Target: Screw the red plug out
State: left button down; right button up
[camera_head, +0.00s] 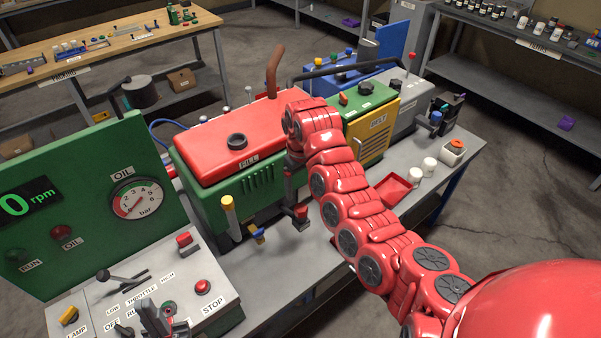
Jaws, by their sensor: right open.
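The red plug (301,210) is a small red piece on a dark fitting, low at the front of the green engine (250,188) with the red top. My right gripper (291,196) points down from the end of my red arm, in front of the engine. It is open, just above and beside the red plug. I cannot tell whether its fingers touch the plug. My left gripper (157,318) seems to be the dark grey part at the bottom edge, over the control panel. Most of it is cut off, and its jaws are unclear.
A yellow-topped stick (229,208) and a blue and yellow valve (257,233) stand left of the plug. The control panel (200,300) has levers and a red stop button. A red tray (394,188) and white cups (429,166) lie on the bench to the right.

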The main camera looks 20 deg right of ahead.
aim_at(301, 207)
notch_tip(301, 207, down, 10)
jog(key=shift+s+p, duration=0.1)
jog(key=shift+p, duration=1.1)
grip_shut()
jog(key=shift+d+r+n+p, duration=0.1)
jog(key=shift+r+n+p, duration=0.2)
jog(key=shift+n+p, duration=0.35)
jog(key=shift+n, duration=0.85)
jog(key=shift+f+n, duration=0.25)
jog(key=shift+n, duration=1.45)
